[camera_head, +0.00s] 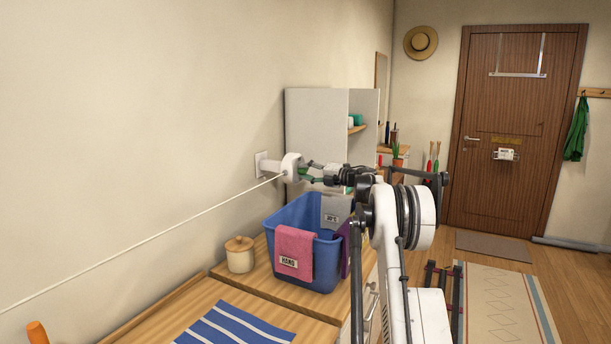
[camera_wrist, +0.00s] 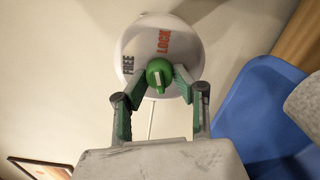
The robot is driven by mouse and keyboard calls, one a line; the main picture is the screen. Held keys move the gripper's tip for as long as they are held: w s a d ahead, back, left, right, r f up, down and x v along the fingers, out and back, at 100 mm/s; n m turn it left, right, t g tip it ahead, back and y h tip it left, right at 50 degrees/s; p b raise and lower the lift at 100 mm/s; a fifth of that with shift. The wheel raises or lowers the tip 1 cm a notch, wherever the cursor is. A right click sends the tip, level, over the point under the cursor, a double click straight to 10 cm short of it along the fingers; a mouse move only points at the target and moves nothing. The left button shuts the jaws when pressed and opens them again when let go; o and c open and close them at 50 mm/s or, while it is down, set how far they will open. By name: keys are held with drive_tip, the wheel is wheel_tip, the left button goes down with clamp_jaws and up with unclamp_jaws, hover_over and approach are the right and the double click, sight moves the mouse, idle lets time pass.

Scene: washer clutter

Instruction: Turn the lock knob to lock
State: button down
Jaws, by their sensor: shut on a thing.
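The pointer mark runs roughly upright, between the two words. My gripper (camera_wrist: 161,77) has one green-padded finger on each side of the knob and is shut on it. In the head view the reel (camera_head: 291,167) is fixed to the wall by a bracket, and my gripper (camera_head: 304,173) meets it from the right. The knob itself is hard to make out there.
A white line (camera_head: 150,238) runs from the reel to the lower left. A blue basket (camera_head: 296,274) with a pink cloth (camera_head: 294,250) stands below on the wooden top, beside a lidded jar (camera_head: 240,258). A grey-white cabinet (camera_head: 315,120) stands behind.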

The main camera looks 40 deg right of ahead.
drive_tip(key=shift+m, duration=1.7)
drive_tip(key=c, duration=1.4)
unclamp_jaws()
drive_tip(key=v, duration=1.2)
